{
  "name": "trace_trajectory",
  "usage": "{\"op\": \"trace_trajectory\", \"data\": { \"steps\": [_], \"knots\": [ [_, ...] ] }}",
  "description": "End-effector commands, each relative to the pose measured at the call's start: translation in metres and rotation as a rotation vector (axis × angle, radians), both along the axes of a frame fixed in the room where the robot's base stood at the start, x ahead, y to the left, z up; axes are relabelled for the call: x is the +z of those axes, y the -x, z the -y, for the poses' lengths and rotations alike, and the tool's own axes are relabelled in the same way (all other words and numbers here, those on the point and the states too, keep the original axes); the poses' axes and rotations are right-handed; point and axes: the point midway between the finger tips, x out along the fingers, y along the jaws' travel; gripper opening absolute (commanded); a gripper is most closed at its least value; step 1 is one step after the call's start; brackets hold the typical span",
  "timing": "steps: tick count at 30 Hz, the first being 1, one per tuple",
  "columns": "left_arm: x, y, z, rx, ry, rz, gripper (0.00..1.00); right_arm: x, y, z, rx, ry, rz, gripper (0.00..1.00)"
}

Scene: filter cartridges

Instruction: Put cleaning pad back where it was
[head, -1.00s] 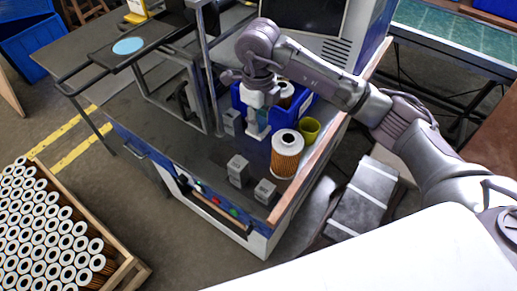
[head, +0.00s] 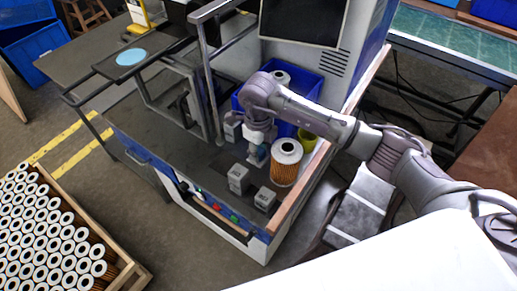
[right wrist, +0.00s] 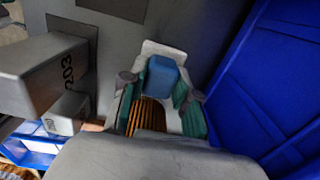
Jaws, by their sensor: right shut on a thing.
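The cleaning pad appears to be the small blue block (right wrist: 162,78) between my right gripper's green-padded fingers in the right wrist view. My right gripper (right wrist: 160,92) is shut on it. In the head view my right gripper (head: 257,153) holds it low over the dark worktop (head: 180,150), just left of an orange filter cartridge (head: 286,170) with a white top. I cannot tell whether the pad touches the worktop. My left gripper is not in view.
Grey blocks (head: 238,178) stand in front of the gripper; one reads 203 in the wrist view (right wrist: 45,75). A blue bin (head: 308,90) stands behind, and a yellow-green cup (head: 308,138) right. A metal frame (head: 210,90) rises left. A crate of filters (head: 125,270) stands lower left.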

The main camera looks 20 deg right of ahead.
Motion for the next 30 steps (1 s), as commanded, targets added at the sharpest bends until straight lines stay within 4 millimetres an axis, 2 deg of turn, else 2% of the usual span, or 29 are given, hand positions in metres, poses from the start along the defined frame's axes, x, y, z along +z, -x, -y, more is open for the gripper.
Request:
{"op": "trace_trajectory", "data": {
  "steps": [1,2,6,14,17,19,30],
  "knots": [
    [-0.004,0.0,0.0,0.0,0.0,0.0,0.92,-0.004,0.0,0.0,0.0,0.0,0.0,0.0],
    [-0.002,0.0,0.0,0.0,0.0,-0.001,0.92,-0.002,0.0,0.0,0.0,0.0,0.0,0.35],
    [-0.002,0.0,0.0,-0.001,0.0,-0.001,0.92,-0.001,0.0,0.0,0.0,0.001,-0.001,0.55],
    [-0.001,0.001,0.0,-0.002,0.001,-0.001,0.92,-0.001,0.0,0.0,0.0,0.001,-0.001,0.55],
    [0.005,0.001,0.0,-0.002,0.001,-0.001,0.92,0.005,0.0,0.0,0.0,-0.001,-0.001,0.55],
    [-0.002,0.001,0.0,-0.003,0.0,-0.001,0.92,0.01,-0.001,0.0,0.0,0.0,0.001,0.55],
    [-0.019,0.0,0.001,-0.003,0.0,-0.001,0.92,0.086,-0.001,0.0,0.0,0.001,0.004,0.55]
  ]
}}
